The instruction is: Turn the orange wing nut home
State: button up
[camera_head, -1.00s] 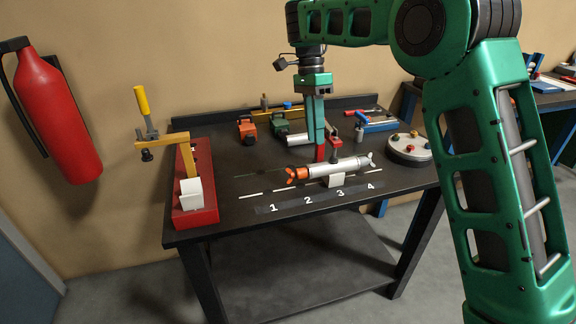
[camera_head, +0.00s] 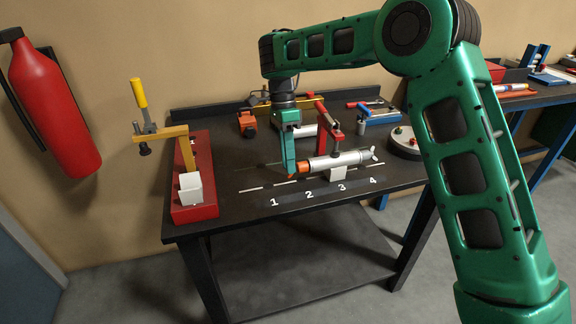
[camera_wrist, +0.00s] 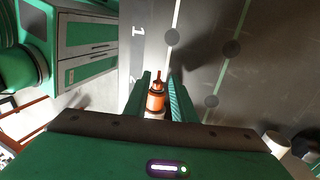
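The orange wing nut (camera_head: 303,168) is on the left end of a silver cylinder (camera_head: 338,160), which lies level in a clamp on the workbench. My gripper (camera_head: 288,172) is at that left end, pointing down, and hides part of the nut. In the wrist view the orange wing nut (camera_wrist: 157,98) lies between the two fingers of my gripper (camera_wrist: 159,80), with its narrow wing toward the fingertips. The fingers stand apart on both sides of it, and I see no clear contact.
A red stand with a yellow-handled toggle clamp (camera_head: 182,139) and a white block is at the bench's left. A red clamp arm (camera_head: 325,122) stands just right of my gripper. A round grey base (camera_head: 404,146) is at the right. The bench's front strip is clear.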

jog(key=shift+s+f, duration=0.25)
jog(key=shift+f, duration=0.45)
jog(key=shift+c, duration=0.5)
grip_shut()
